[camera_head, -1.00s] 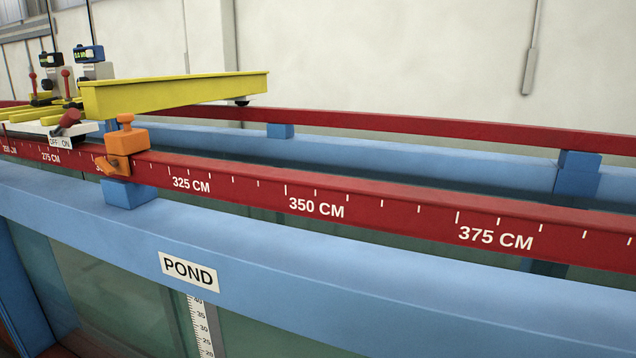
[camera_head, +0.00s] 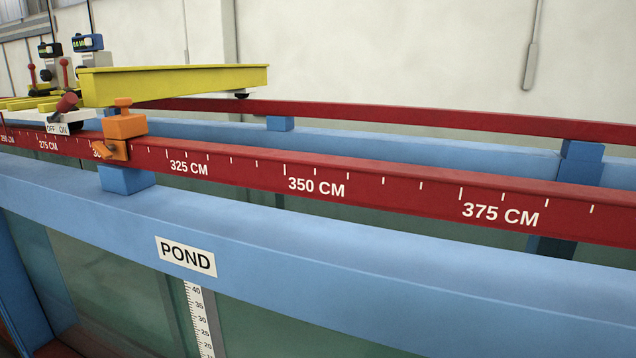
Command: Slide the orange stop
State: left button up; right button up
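The orange stop (camera_head: 124,127) is clamped on the near red rail (camera_head: 400,184), just left of the 325 CM mark. It has a block on top of the rail, a knob above it, and a lower part on the rail's front face with a small lever. The lower part covers some of the scale near the 300 mark. Neither of my grippers shows in the head view.
A yellow carriage frame (camera_head: 180,82) with gauges and an OFF/ON switch plate (camera_head: 59,127) sits over the rails at left, close behind the stop. The blue flume edge (camera_head: 330,250) with a POND label (camera_head: 187,256) runs in front. The rail right of the stop is clear.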

aim_at(117, 129)
jog(key=j+u, duration=0.25)
jog(key=u, duration=0.15)
jog(key=i+j+u, duration=0.15)
jog(key=u, duration=0.2)
